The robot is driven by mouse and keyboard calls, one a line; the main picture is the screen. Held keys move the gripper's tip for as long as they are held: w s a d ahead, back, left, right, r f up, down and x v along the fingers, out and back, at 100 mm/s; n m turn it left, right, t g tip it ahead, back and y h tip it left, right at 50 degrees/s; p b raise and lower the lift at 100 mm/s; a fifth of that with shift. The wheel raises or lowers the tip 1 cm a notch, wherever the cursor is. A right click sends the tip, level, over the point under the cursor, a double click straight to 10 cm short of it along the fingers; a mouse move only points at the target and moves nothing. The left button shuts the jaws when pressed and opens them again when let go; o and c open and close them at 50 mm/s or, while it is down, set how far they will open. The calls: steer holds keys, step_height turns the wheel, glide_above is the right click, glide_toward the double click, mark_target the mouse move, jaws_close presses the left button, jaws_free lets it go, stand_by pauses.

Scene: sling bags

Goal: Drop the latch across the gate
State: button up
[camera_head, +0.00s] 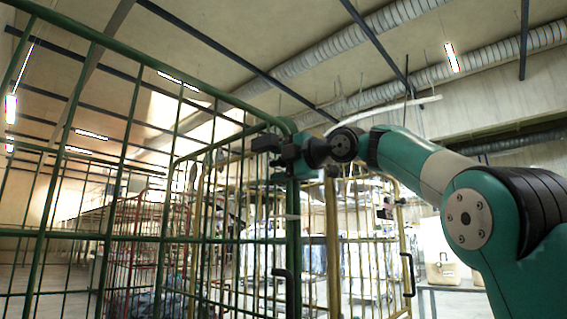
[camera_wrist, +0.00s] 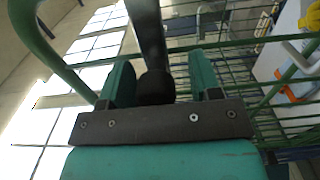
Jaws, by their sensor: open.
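The gate appears to be the green wire panel (camera_head: 110,140) of a cage, with a rounded top corner, filling the left of the head view. Its green bars (camera_wrist: 215,42) also cross the wrist view. My gripper (camera_head: 272,160) is at that top corner, in front of the post. In the wrist view my gripper (camera_wrist: 160,78) is open, with a teal finger on each side. A dark bar (camera_wrist: 150,35), which seems to be the latch, runs down between the fingers to a thick dark end. I cannot tell whether either finger touches it.
A yellow wire cage (camera_head: 333,240) stands just behind the green post. A red wire cage (camera_head: 128,245) is farther left. A table with a tan box (camera_head: 442,272) stands at the right. Ducts (camera_head: 400,20) and beams run overhead.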

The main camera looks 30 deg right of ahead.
steer(key=b+v, duration=0.1)
steer(key=v, duration=1.6)
steer(key=shift+s+b, duration=0.2)
steer(key=shift+b, duration=0.1)
steer(key=w+a+f+m+g, duration=0.2)
steer(key=w+a+f+m, duration=0.15)
steer(key=f, duration=0.35)
steer(key=w+a+f+m+g, duration=0.2)
steer(key=a+f+m, duration=0.25)
steer(key=f, duration=0.25)
steer(key=s+a+f+m+g, duration=0.25)
steer(key=a+f, duration=0.25)
steer(key=f, duration=0.3)
steer(key=s+a+f+m+g, duration=0.1)
steer(key=s+a+f+g, duration=0.15)
steer(key=a+f, duration=0.45)
steer(key=s+a+f+m+g+h, duration=0.3)
steer(key=s+f+g, duration=0.5)
steer(key=s+f, duration=1.1)
step_height(320, 180, up, 16)
steer(key=w+d+y+p, duration=0.1)
steer(key=p, duration=1.6)
steer(key=shift+w+m, duration=0.3)
steer(key=shift+m, duration=0.05)
